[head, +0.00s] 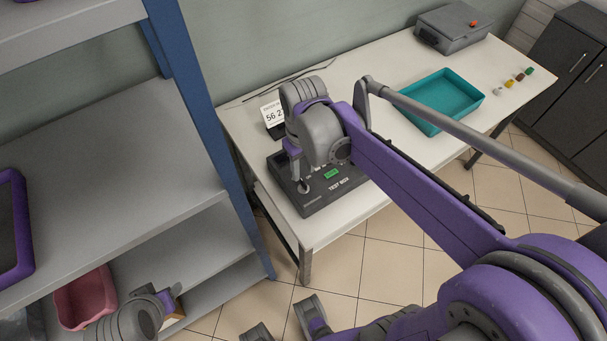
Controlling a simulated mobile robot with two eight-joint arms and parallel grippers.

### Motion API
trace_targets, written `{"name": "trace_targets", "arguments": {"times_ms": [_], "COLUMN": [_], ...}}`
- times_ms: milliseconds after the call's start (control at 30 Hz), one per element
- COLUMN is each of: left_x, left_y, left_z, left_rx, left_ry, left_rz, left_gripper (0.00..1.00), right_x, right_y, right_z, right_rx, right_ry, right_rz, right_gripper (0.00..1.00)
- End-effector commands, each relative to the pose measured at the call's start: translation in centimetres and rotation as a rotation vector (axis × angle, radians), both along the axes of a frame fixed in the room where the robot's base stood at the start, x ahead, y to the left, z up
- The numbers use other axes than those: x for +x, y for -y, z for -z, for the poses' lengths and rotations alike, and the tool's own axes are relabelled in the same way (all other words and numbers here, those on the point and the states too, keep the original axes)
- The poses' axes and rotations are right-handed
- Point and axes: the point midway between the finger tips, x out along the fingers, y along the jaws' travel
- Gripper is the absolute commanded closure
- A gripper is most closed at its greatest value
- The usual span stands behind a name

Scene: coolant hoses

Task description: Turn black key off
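The dark test box (345,186) lies on the near left part of the white table, with a lit green display (331,174) and the label "TEST BOX" on its top. My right gripper (301,184) points down at the left part of the box top, at or just above a small round fitting there. My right wrist and arm cover the back of the box. The black key cannot be made out; the gripper may hide it. Whether the fingers are closed on anything is too small to tell. My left gripper (169,298) is low at the left, by the shelf, its fingers unclear.
On the white table (386,149) stand a teal tray (437,103), a grey case with a red button (453,27), several small coloured caps (519,77) and a number card (272,114). A blue-posted shelf (190,100) with a pink bin (85,297) stands left. Dark cabinets are at right.

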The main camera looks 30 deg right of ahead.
Motion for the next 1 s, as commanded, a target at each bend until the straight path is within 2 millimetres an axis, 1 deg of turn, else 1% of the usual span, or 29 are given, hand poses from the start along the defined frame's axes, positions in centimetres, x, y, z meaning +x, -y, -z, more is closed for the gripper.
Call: {"name": "trace_targets", "arguments": {"times_ms": [33, 100, 200, 300, 467, 900, 1000], "left_x": [0.0, 0.1, 0.1, 0.1, 0.1, 0.1, 0.2], "left_y": [0.0, 0.0, 0.0, 0.0, 0.0, 0.0, 0.0], "left_z": [-0.3, -0.4, -0.6, -0.6, -0.7, -0.7, -0.8], "left_rx": [0.000, 0.000, 0.000, 0.000, 0.000, 0.000, 0.000], "left_ry": [0.001, 0.001, 0.002, 0.002, 0.002, 0.002, 0.003], "left_rz": [0.000, 0.000, 0.000, 0.000, 0.000, 0.000, 0.000], "left_gripper": [0.50, 0.50, 0.50, 0.50, 0.50, 0.50, 0.50], "right_x": [0.0, 0.0, 0.0, 0.0, 0.0, 0.0, -0.4], "right_y": [0.0, 0.0, 0.0, 0.0, 0.0, 0.0, -0.1], "right_z": [-1.2, -2.5, -4.0, -4.9, -5.4, -5.3, -5.4], "right_rx": [0.000, 0.000, 0.000, 0.000, 0.000, 0.000, -0.001], "right_ry": [0.000, 0.000, 0.000, 0.000, 0.000, 0.000, 0.012], "right_rz": [0.000, 0.000, 0.000, 0.000, 0.000, 0.000, 0.001], "right_gripper": [0.61, 0.61, 0.61, 0.61, 0.61, 0.61, 0.61]}}
